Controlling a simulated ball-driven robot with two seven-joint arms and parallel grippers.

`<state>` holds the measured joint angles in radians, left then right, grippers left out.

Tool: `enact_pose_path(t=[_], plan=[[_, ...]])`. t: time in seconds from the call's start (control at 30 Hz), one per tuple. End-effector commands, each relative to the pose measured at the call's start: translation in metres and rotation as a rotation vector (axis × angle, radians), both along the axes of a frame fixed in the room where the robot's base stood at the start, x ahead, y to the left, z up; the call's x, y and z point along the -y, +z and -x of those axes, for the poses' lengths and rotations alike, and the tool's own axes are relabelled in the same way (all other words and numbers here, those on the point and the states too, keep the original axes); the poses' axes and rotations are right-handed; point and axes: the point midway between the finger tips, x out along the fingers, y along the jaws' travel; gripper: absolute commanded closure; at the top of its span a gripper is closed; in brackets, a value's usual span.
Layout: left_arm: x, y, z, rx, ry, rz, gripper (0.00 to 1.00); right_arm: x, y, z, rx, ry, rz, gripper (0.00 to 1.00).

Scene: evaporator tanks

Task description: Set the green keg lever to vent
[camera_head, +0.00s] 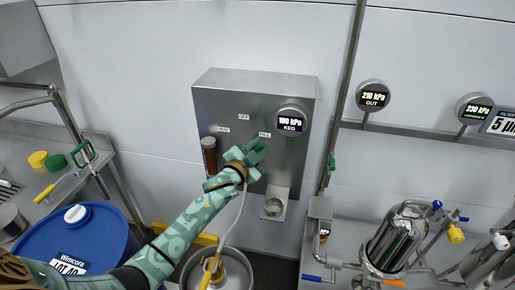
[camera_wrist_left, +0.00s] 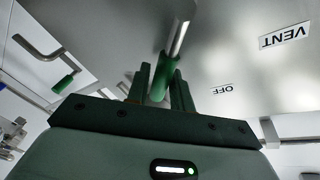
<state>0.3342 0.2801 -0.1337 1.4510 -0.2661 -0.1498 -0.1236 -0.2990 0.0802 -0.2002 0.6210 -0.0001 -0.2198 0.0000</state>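The green keg lever (camera_head: 261,144) is on the front of a grey metal control box (camera_head: 225,95), close to the FILL label (camera_head: 265,134). The OFF label (camera_head: 243,117) is at the top and the VENT label (camera_head: 223,129) at the left. In the left wrist view the lever's green grip (camera_wrist_left: 165,72) sits between my left gripper's fingers (camera_wrist_left: 166,92), on a metal rod. The fingers lie close on both sides and look shut on it. My left gripper hides part of the lever in the head view. My right gripper is out of view.
A round gauge (camera_head: 291,121) reading 100 kPa KEG is right of the lever. A brown cylinder (camera_head: 209,155) is on the box's left. A keg (camera_head: 230,270) with a hose stands below, and a blue drum (camera_head: 75,240) at left. Another green-gripped handle (camera_wrist_left: 62,84) shows in the wrist view.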

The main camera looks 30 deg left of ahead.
Motion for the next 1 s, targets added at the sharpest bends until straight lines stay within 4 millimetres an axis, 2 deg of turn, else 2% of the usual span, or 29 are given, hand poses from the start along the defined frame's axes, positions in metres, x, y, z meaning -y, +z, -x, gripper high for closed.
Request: enact_pose_path(t=[0.03,0.07,0.53,1.0], plan=[[0.0,0.0,0.0,0.0,0.0,0.0,0.92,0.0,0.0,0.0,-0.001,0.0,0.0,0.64],[0.0,0.0,0.0,0.0,0.0,0.0,1.0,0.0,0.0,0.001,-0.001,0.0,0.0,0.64],[-0.003,0.005,0.001,0.019,0.0,0.071,1.0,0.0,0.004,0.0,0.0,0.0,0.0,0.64],[-0.028,0.019,0.008,0.114,0.002,0.446,1.0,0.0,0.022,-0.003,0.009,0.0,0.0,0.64]])
